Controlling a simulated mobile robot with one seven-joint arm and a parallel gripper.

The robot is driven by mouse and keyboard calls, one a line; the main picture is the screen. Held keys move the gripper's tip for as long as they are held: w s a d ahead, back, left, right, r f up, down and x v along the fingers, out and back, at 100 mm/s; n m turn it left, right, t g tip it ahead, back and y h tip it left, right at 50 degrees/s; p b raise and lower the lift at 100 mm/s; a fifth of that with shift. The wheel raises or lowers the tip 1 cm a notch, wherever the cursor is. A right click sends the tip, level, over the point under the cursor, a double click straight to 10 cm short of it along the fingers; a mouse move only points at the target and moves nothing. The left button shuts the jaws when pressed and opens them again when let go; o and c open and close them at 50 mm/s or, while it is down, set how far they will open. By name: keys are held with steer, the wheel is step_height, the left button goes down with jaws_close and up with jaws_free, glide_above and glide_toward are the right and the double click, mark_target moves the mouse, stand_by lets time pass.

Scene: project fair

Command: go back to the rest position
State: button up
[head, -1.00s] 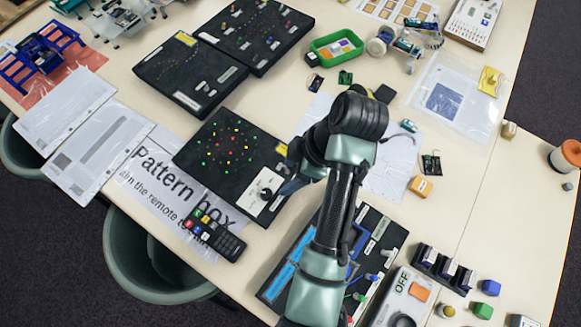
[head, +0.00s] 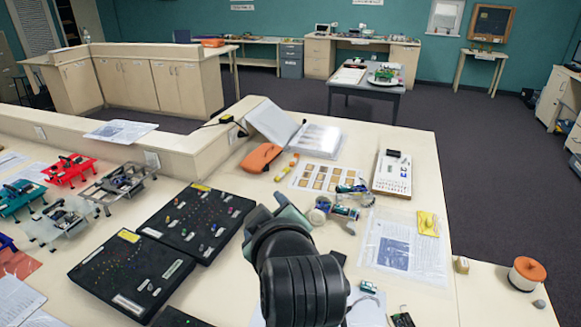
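My arm (head: 300,285) rises from the bottom middle of the head view, with its black joint close to the camera. Pale grey-green link parts (head: 292,218) show just beyond that joint. My gripper's fingers do not show, so what they hold, if anything, cannot be seen. The arm stands in front of the table (head: 425,150) and covers part of its middle.
Two black pegboard boxes (head: 197,218) (head: 120,290) lie left of my arm. An orange case (head: 261,157), a plastic bag with a sheet (head: 385,255) and an orange-topped spool (head: 527,273) are around it. Open floor (head: 500,170) lies beyond the table at right.

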steer(key=s+d+r+m+t+h+b, duration=0.1)
steer(key=s+r+m+t, duration=0.2)
steer(key=r, duration=0.7)
steer(key=s+d+r+m+t, duration=0.15)
steer(key=r+t, duration=0.35)
steer(key=r, duration=0.5)
steer(key=s+d+r+m+t+h+b, duration=0.1)
steer(key=s+r+m+t, duration=0.4)
steer(key=s+r, duration=0.6)
steer(key=shift+s+d+r+m+t+h, duration=0.3)
steer(key=shift+r+t+h, duration=0.25)
steer(key=shift+t, duration=0.25)
steer(key=shift+w+a, duration=0.1)
